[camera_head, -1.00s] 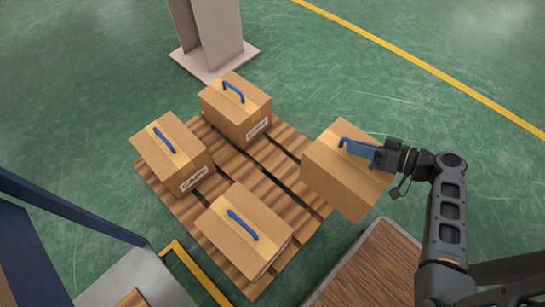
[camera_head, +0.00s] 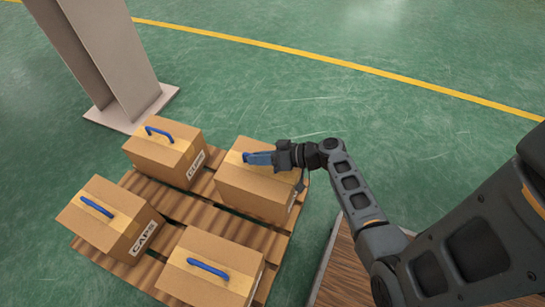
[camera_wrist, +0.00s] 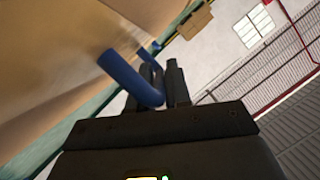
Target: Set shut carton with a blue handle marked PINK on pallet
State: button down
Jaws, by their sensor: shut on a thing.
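A shut brown carton with a blue handle (camera_head: 255,192) hangs from or stands under my gripper (camera_head: 262,158), at the right corner of the wooden pallet (camera_head: 198,210). My gripper is shut on its blue handle, which also shows large in the wrist view (camera_wrist: 130,78). The carton looks roughly level and over the slats; I cannot tell whether its base touches them. A white label shows edge-on at its right side, too slanted to read.
Several other shut cartons with blue handles stand on the pallet: one at the back (camera_head: 165,152), one marked CAPS at left (camera_head: 110,217), one in front (camera_head: 212,268). A grey column (camera_head: 105,60) stands behind. A brown-topped surface (camera_head: 345,270) lies at right.

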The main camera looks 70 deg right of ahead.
jog(key=shift+w+f, duration=0.15)
jog(key=shift+w, duration=0.3)
jog(key=shift+f+b, duration=0.95)
jog(key=shift+f, duration=1.05)
jog(key=c, duration=1.4)
grip_release()
jog(key=shift+a+f, duration=0.1)
jog(key=shift+f, duration=0.05)
jog(key=o, duration=0.3)
